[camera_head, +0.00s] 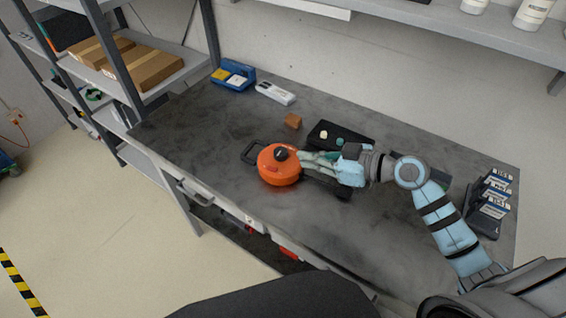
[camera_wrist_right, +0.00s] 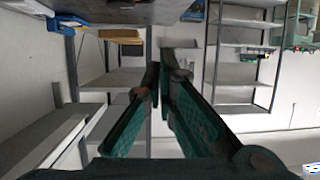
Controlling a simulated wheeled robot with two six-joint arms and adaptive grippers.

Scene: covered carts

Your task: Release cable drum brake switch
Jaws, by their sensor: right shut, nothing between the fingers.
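The orange cable drum (camera_head: 279,167) lies on the dark bench top in the head view, with a black knob (camera_head: 281,154) on its upper face and a black frame or handle (camera_head: 250,152) at its left. My right gripper (camera_head: 304,156) points left at the drum's right upper side, close to the knob. Whether it touches the drum cannot be told. In the right wrist view the green fingers (camera_wrist_right: 164,78) come together at the tips with nothing between them. The brake switch cannot be made out apart from the knob. My left gripper is not in view.
A black tray (camera_head: 345,137) with small pieces and a brown block (camera_head: 293,121) lie behind the drum. A blue box (camera_head: 233,76) and a white device (camera_head: 275,93) stand farther back. Labelled dark boxes (camera_head: 491,207) stand at right. A shelf rack (camera_head: 128,88) stands left.

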